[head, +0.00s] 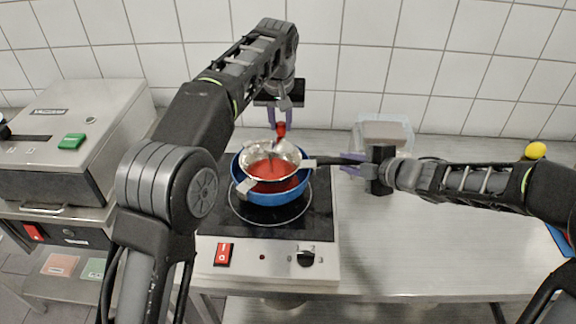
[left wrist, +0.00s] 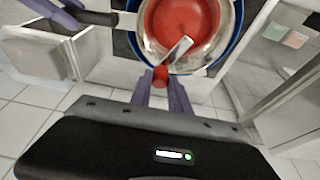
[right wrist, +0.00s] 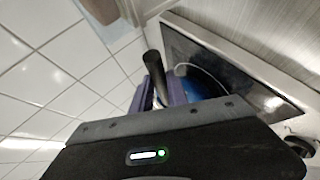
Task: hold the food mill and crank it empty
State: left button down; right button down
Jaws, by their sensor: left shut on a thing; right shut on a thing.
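The food mill (head: 290,151) is a steel bowl with red sauce in it, resting over a blue pot (head: 240,171) on the hob. It also shows in the left wrist view (left wrist: 219,50). My left gripper (head: 281,122) is above the mill's far rim, shut on the red crank knob (left wrist: 161,75). The crank arm (left wrist: 178,48) slants from the knob over the sauce. My right gripper (head: 354,160) is right of the mill, shut on its dark handle (right wrist: 154,70). In the right wrist view my gripper hides most of the mill.
The black hob (head: 318,215) has a red switch (head: 223,254) and a knob (head: 306,258) in front. A steel appliance (head: 75,130) stands left. A clear container (head: 384,131) stands behind my right gripper. A lemon (head: 536,150) lies far right. The right counter (head: 430,240) is mostly free.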

pick_arm(q)
jog(key=shift+s+d, duration=0.95)
jog(key=shift+d, duration=0.15)
jog(key=s, duration=0.2)
jog(key=shift+s+d, duration=0.4)
jog(key=shift+s, duration=0.1)
jog(key=s, duration=0.1)
jog(key=s+a, duration=0.1)
jog(key=shift+s, duration=0.35)
